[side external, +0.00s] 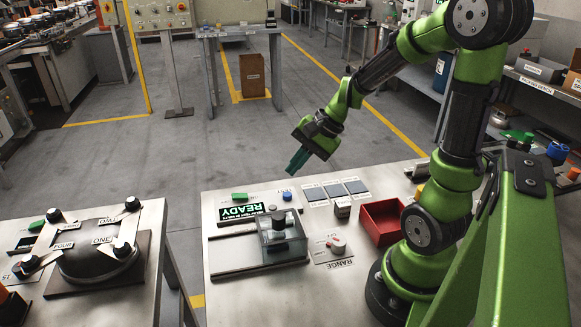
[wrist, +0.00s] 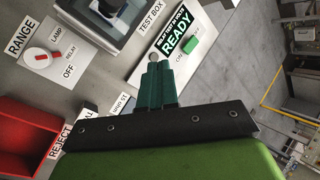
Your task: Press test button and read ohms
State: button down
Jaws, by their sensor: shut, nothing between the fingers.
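My gripper (side external: 298,160) is shut and empty, its dark green fingers pointing down above the bench's back edge. A small blue button (side external: 287,195) by the TEST label sits on the bench below the fingers, apart from them in the side view. In the wrist view my gripper (wrist: 155,72) points toward the display; a small pale round thing shows at its tips, and I cannot tell what it is.
The clear test box (side external: 283,240) stands before the display with a dark part inside. A red-and-white RANGE knob (side external: 337,245) has LAMP, RELAY and OFF labels. A red REJECT bin (side external: 368,221) is to the right. A clamp fixture (side external: 100,255) stands on the left bench.

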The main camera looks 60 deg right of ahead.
aim_at(291, 194)
jog(key=w+d+f+m+t, duration=0.1)
jog(key=w+d+m+t, duration=0.1)
jog(key=w+d+m, duration=0.2)
jog(key=shift+w+d+f+m+t, duration=0.15)
jog(key=shift+w+d+m+t, duration=0.15)
jog(key=shift+d+m, duration=0.4)
jog(key=shift+a+f, duration=0.1)
jog(key=shift+f, duration=0.05)
jog(key=shift+f, duration=4.3)
jog(key=shift+f, duration=0.4)
